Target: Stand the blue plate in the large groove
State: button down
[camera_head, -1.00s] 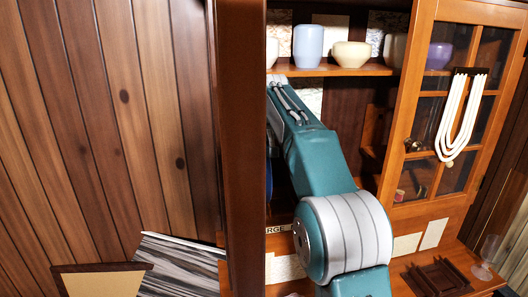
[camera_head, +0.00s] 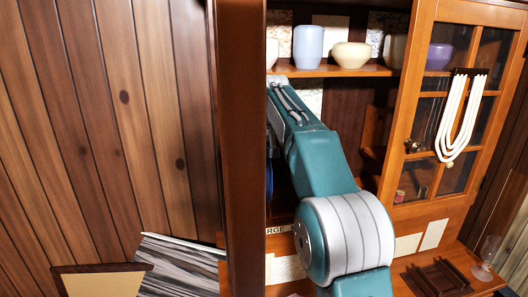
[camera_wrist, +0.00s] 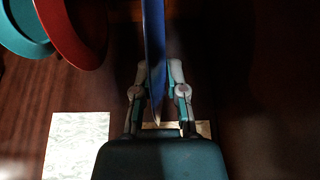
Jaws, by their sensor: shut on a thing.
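The blue plate (camera_wrist: 154,45) is seen edge-on in the wrist view, upright between the fingers of my gripper (camera_wrist: 159,75). My gripper is shut on it. In the head view only a thin blue sliver (camera_head: 269,181) shows beside the cabinet's upright, left of my arm. My gripper is hidden there behind my arm and the upright. A label ending in "RGE" (camera_head: 277,229) is on the shelf edge below. The large groove itself cannot be made out, and I cannot tell whether the plate touches it.
A red plate (camera_wrist: 72,32) and a teal plate (camera_wrist: 18,35) stand left of the blue plate in the wrist view. A pale patterned card (camera_wrist: 76,145) lies nearby. Cups and a bowl (camera_head: 350,55) sit on the upper shelf. The cabinet's upright (camera_head: 240,150) blocks the left side.

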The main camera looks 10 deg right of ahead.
jog(key=shift+f, duration=2.2)
dwell(0.5)
jog(key=c, duration=0.6)
grip_release()
jog(key=v, duration=1.1)
jog(key=shift+s+r, duration=0.1)
jog(key=shift+r, duration=0.3)
